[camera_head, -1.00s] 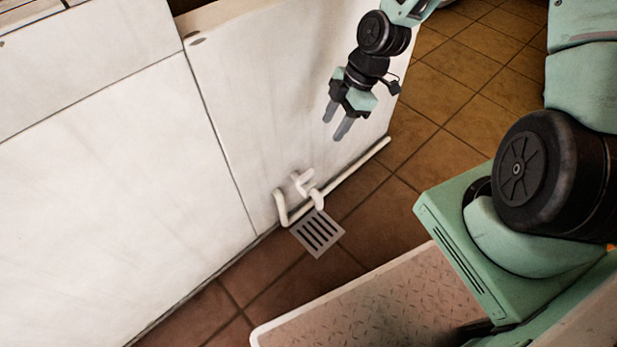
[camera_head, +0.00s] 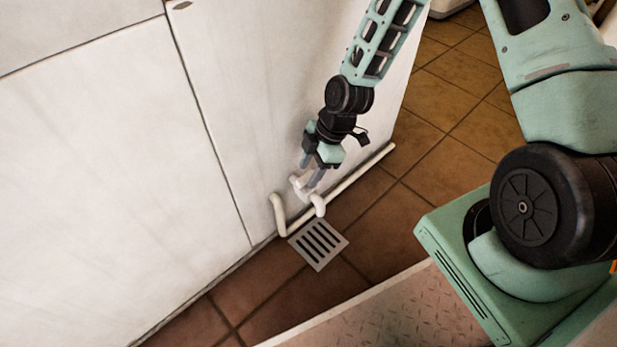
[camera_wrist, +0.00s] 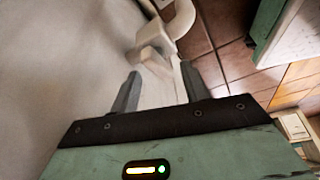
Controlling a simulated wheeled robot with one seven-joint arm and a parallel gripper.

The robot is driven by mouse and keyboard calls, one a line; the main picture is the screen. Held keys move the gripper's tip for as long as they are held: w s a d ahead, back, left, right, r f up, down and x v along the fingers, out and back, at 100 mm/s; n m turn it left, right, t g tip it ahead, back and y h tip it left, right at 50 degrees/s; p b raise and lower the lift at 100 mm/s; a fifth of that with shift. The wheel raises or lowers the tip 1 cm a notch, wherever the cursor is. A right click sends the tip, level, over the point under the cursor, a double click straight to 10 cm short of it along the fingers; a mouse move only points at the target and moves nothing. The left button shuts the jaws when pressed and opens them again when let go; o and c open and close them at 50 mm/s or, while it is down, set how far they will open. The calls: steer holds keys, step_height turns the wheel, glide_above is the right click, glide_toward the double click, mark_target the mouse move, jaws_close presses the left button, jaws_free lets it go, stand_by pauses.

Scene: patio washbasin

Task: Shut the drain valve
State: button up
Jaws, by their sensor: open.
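The drain valve (camera_head: 298,184) is a small white fitting with a handle on the white pipe, low on the white panel. It also shows in the wrist view (camera_wrist: 154,38), just beyond the fingertips and roughly between their lines. My gripper (camera_head: 310,173) is open and empty, its grey fingers pointing down at the valve. In the head view the fingers overlap part of the valve handle. I cannot tell whether they touch it. The two fingers (camera_wrist: 161,74) stand apart in the wrist view.
A white pipe (camera_head: 357,173) runs along the foot of the white panel (camera_head: 110,150). A grey slotted floor drain (camera_head: 318,244) lies below the valve in the brown tiles (camera_head: 440,165).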

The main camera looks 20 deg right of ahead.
steer(key=shift+a+f, duration=0.25)
steer(key=shift+f, duration=0.4)
